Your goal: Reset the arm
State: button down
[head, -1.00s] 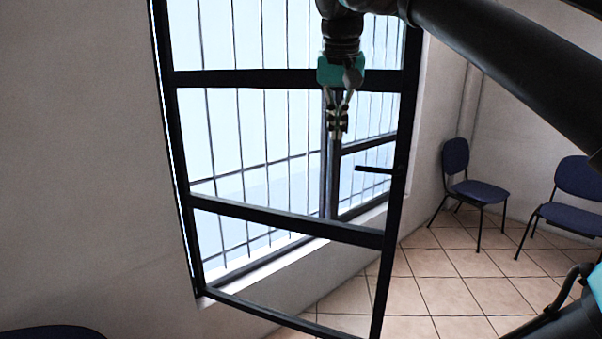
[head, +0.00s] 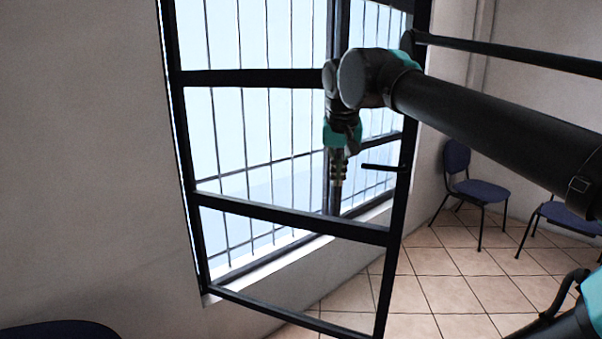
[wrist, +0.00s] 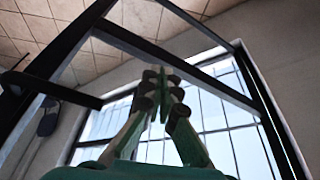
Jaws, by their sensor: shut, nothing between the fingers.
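My gripper (head: 338,170) hangs below my arm in the middle of the head view, pointing down in front of the open window. In the wrist view my gripper (wrist: 158,82) has its fingertips together with nothing between them. The window's dark frame and bars lie behind it in both views. No cable is seen in either view.
An open dark-framed window sash (head: 290,222) with a handle (head: 383,168) stands near my gripper. Blue chairs (head: 478,190) are at the right on the tiled floor (head: 440,290). A plain wall (head: 80,170) fills the left.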

jog(key=d+f, duration=0.4)
jog(key=f, duration=0.9)
jog(key=s+d+f, duration=0.3)
jog(key=s+f, duration=0.2)
jog(key=f, duration=0.6)
jog(key=s+d+f, duration=0.3)
jog(key=s+f, duration=0.2)
jog(key=f, duration=0.7)
jog(key=shift+s+n, duration=0.4)
jog(key=shift+d, duration=0.1)
